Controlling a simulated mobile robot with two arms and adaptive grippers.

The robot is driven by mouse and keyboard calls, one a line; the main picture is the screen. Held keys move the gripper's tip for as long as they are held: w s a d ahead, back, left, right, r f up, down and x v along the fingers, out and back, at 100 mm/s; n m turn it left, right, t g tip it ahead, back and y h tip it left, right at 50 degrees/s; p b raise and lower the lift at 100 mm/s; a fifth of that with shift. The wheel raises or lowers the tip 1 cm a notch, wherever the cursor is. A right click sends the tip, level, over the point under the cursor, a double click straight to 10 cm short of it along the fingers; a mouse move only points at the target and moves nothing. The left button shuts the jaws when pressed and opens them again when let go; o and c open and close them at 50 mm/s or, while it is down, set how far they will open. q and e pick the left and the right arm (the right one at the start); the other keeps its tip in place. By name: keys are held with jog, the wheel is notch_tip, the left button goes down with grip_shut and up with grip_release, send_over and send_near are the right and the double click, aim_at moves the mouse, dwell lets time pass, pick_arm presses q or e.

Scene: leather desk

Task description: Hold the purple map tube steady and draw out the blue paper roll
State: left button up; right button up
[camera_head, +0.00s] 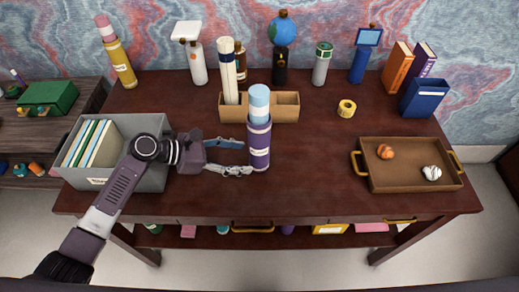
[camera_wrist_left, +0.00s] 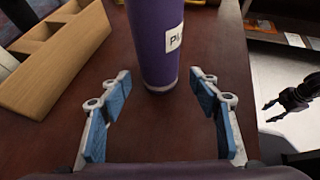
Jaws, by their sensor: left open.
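The purple map tube (camera_head: 260,148) stands upright near the middle of the desk, with a white label. The light-blue paper roll (camera_head: 259,101) sticks up out of its top. My left gripper (camera_head: 246,157) comes in from the left, low at the tube's side. It is open and empty. In the left wrist view the tube (camera_wrist_left: 158,45) stands ahead, centred between the spread fingers (camera_wrist_left: 160,75), and its base shows. I cannot tell whether a finger touches it. My right gripper (camera_wrist_left: 270,111) shows small at the right of the left wrist view, apart from the tube, its fingers spread.
A wooden divided holder (camera_head: 289,107) stands just behind the tube. A grey file bin (camera_head: 151,180) is under my left arm. A brown tray (camera_head: 400,181) with two small objects sits at the right. Yellow tape (camera_head: 346,109) lies behind. The desk between tube and tray is clear.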

aim_at(250, 158)
pick_arm(q)
jog(key=shift+w+d+f+b, duration=0.25)
jog(key=shift+d+f+b, duration=0.3)
jog(key=shift+d+f, duration=0.15)
jog(key=shift+w+d+f+p, duration=0.1)
jog(key=shift+w+d+p, duration=0.15)
jog(key=shift+d, duration=0.2)
jog(key=shift+w+d+f+p, duration=0.1)
jog(key=shift+d+p, duration=0.15)
jog(key=shift+d, duration=0.2)
jog(key=shift+w+d+f, duration=0.1)
jog(key=shift+d+f, duration=0.1)
jog(key=shift+d, duration=0.1)
jog(key=shift+w+d+f, duration=0.1)
jog(key=shift+d+f, duration=0.15)
jog(key=shift+d, duration=0.15)
jog(key=shift+d+f, duration=0.1)
pick_arm(e)
jog(key=shift+w+f, duration=0.3)
jog(key=shift+w, duration=0.2)
jog(key=shift+w+f, duration=0.25)
jog(key=shift+w, duration=0.2)
jog(key=shift+s, duration=0.15)
pick_arm(q)
jog(key=c, duration=0.8)
pick_arm(e)
jog(key=shift+s, duration=0.1)
